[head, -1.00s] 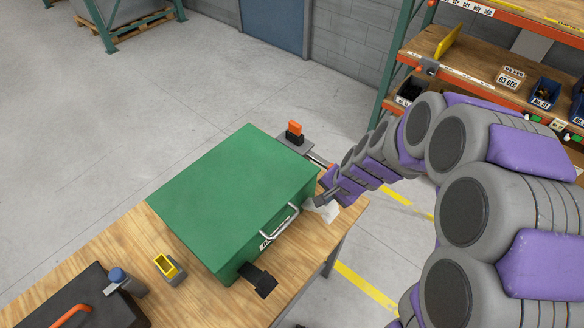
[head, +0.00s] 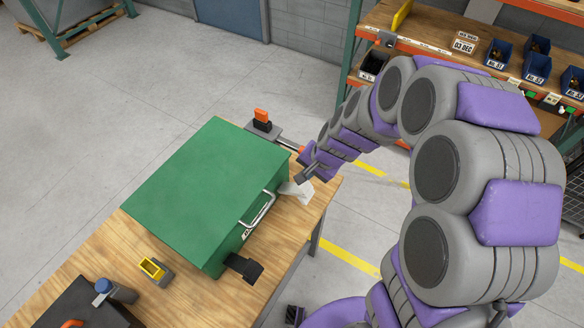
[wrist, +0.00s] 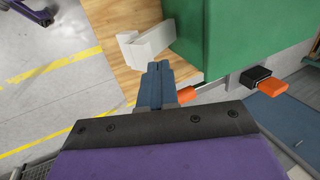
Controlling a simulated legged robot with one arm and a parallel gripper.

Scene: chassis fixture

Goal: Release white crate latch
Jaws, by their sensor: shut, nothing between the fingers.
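A white angled latch piece (head: 298,190) sits by the right corner of the green crate (head: 205,180) on the wooden table. In the wrist view the white latch (wrist: 150,44) lies just beyond my fingertips, beside the green crate wall (wrist: 215,35). My gripper (head: 303,179) is at the crate's right corner, next to the white latch. In the wrist view its blue-grey fingers (wrist: 155,68) are shut together with nothing between them. They appear apart from the latch, though the exact gap is hard to tell. My arm hides nothing of the latch's top.
A black latch (head: 243,267) juts from the crate's front, near a metal handle (head: 260,210). An orange-and-black clamp (head: 261,120) stands behind the crate, also in the wrist view (wrist: 265,80). An orange tip (wrist: 187,95) is close beside my fingers. A yellow block (head: 152,268) lies at left.

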